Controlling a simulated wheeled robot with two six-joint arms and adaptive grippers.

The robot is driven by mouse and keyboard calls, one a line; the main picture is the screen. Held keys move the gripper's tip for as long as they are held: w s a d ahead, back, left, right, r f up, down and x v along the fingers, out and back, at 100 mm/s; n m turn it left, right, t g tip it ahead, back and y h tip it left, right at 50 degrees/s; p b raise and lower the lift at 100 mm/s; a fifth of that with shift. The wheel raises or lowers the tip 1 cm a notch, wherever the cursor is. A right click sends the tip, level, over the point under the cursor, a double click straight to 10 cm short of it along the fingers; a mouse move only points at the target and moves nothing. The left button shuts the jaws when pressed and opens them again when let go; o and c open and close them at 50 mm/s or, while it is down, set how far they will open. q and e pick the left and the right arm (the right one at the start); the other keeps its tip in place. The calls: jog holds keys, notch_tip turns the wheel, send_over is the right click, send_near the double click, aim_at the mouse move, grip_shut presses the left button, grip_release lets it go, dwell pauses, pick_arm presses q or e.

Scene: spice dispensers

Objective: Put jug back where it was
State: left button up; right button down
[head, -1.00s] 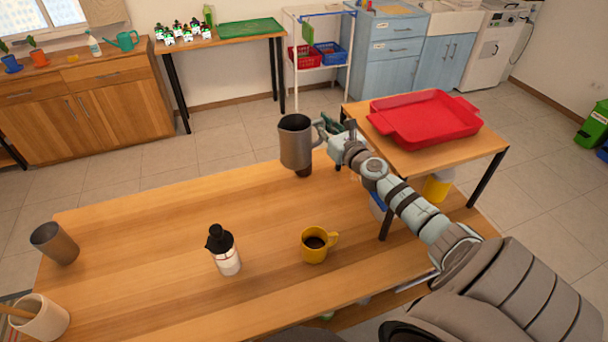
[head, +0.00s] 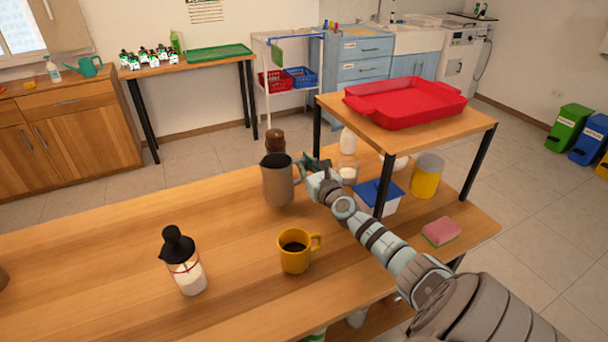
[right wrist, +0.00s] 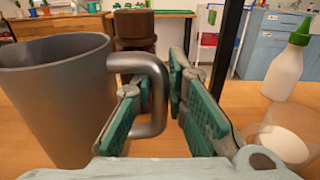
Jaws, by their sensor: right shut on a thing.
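The grey metal jug (head: 277,183) is upright at the far side of the wooden table (head: 100,270). It is at or just above the tabletop; I cannot tell whether it touches. My right gripper (head: 305,172) is shut on the jug's handle, which points right. In the right wrist view, the jug (right wrist: 60,95) fills the left side, and the green-padded fingers of my right gripper (right wrist: 155,105) sit on both sides of the handle. My left gripper is not in view.
A dark brown bottle-like thing (head: 275,141) stands just behind the jug. A yellow mug (head: 295,252) and a black-topped dispenser (head: 183,262) stand nearer. A raised shelf with a red tray (head: 405,102) is at right, with a white bottle (head: 348,141) and glass beneath. The left tabletop is largely clear.

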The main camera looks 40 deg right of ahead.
notch_tip(320, 180, down, 3)
jog(key=shift+b, duration=0.9)
jog(key=shift+r, duration=0.2)
jog(key=c, duration=2)
grip_release()
jog(key=shift+f, duration=0.2)
jog(key=o, duration=0.4)
jog(key=shift+r, duration=0.1)
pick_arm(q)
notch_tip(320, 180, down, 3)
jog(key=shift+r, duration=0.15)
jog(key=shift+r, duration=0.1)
